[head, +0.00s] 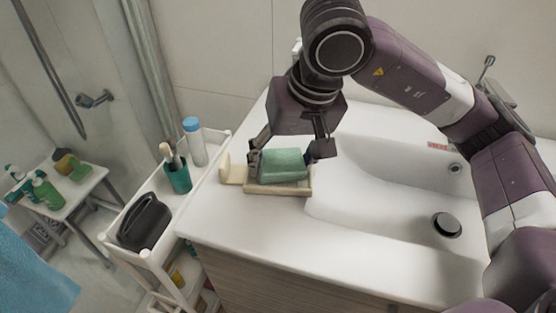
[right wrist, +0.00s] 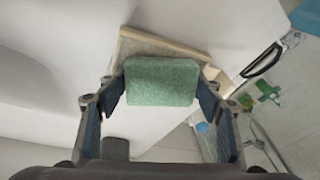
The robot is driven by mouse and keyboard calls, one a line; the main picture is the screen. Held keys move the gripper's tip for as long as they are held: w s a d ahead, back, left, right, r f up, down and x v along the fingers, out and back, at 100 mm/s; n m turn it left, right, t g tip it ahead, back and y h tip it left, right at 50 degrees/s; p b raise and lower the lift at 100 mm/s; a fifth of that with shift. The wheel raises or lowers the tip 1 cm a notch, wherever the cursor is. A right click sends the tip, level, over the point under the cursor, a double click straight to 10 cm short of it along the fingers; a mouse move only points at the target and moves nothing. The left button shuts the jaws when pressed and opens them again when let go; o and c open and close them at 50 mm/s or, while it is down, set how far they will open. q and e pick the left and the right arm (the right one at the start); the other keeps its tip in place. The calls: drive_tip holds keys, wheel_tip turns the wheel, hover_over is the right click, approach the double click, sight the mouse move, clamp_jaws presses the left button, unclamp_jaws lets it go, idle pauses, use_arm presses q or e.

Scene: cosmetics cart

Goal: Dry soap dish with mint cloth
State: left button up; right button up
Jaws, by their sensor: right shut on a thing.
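The mint cloth (head: 283,164) is a folded, thick green block. My right gripper (head: 290,155) is shut on it, with a finger on each side. In the right wrist view the cloth (right wrist: 162,82) sits between the two fingertips. The soap dish (head: 280,189) is a beige, shallow tray on the counter at the left edge of the basin. The cloth is over the dish and covers most of it; I cannot tell whether they touch. In the right wrist view an edge of the dish (right wrist: 150,42) shows beyond the cloth. My left gripper is not in view.
A cream piece (head: 226,166), perhaps soap, stands at the dish's left. The white basin (head: 390,200) lies to the right. A white cart (head: 150,255) at left holds a teal cup (head: 177,177), a blue-capped bottle (head: 194,143) and a black bag (head: 145,222). The front counter is clear.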

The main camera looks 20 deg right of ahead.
drive_tip(key=shift+s+d+f, duration=0.15)
drive_tip(key=shift+d, duration=0.05)
drive_tip(key=shift+s+d+b, duration=0.15)
drive_tip(key=shift+b, duration=0.15)
drive_tip(key=shift+d, duration=0.1)
drive_tip(key=shift+r, duration=0.4)
drive_tip(key=shift+r+p, duration=0.75)
drive_tip(key=shift+r, duration=0.2)
wheel_tip(320, 180, up, 3)
drive_tip(key=shift+f+p, duration=0.15)
drive_tip(key=shift+p, duration=0.6)
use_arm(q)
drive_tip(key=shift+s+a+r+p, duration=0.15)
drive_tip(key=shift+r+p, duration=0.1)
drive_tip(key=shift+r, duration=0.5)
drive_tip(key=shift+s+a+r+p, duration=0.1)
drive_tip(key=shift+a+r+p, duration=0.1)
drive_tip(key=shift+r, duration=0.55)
use_arm(e)
drive_tip(key=shift+r, duration=0.9)
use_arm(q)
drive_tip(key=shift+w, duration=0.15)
